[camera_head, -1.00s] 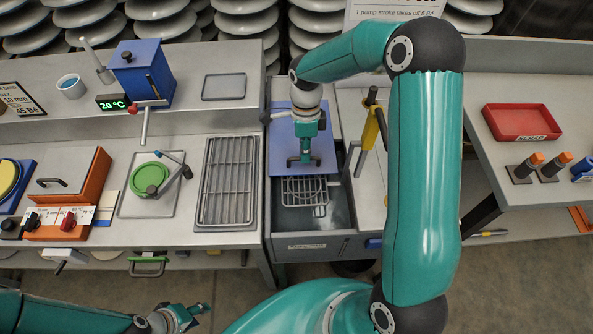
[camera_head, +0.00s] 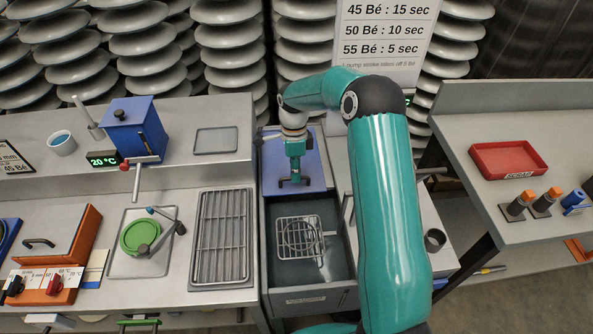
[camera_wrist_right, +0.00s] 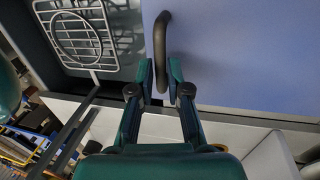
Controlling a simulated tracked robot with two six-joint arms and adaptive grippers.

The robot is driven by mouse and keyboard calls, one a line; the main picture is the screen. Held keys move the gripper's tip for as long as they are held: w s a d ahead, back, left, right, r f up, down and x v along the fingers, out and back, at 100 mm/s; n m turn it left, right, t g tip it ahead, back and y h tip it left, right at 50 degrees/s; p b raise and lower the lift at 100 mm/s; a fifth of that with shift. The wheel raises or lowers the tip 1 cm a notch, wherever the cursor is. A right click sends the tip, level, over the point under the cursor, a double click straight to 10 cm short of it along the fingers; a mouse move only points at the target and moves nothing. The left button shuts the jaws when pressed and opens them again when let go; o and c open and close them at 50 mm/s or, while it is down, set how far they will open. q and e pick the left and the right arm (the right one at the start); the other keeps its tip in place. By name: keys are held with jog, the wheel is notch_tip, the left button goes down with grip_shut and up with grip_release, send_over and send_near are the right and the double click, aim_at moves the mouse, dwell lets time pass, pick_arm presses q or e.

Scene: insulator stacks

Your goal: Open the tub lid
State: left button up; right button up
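The tub lid (camera_head: 311,158) is a flat blue panel with a dark bar handle (camera_wrist_right: 161,45). It covers the back part of the grey tub (camera_head: 341,262); the front part is open and shows a wire basket (camera_head: 300,240) inside. My right gripper (camera_head: 292,181) is at the handle near the lid's front edge. My left gripper is not in view.
A wire rack (camera_head: 222,236) lies on the bench left of the tub. A blue box (camera_head: 133,135) and a green round piece (camera_head: 140,236) stand further left. A red tray (camera_head: 508,160) is on the right bench. My right arm hides part of the area right of the tub.

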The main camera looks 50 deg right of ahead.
jog(key=shift+o, duration=1.3)
jog(key=shift+r, duration=0.1)
notch_tip(320, 180, up, 12)
jog(key=w+d, duration=0.1)
jog(key=shift+w+d+f, duration=0.25)
jog(key=shift+w, duration=0.15)
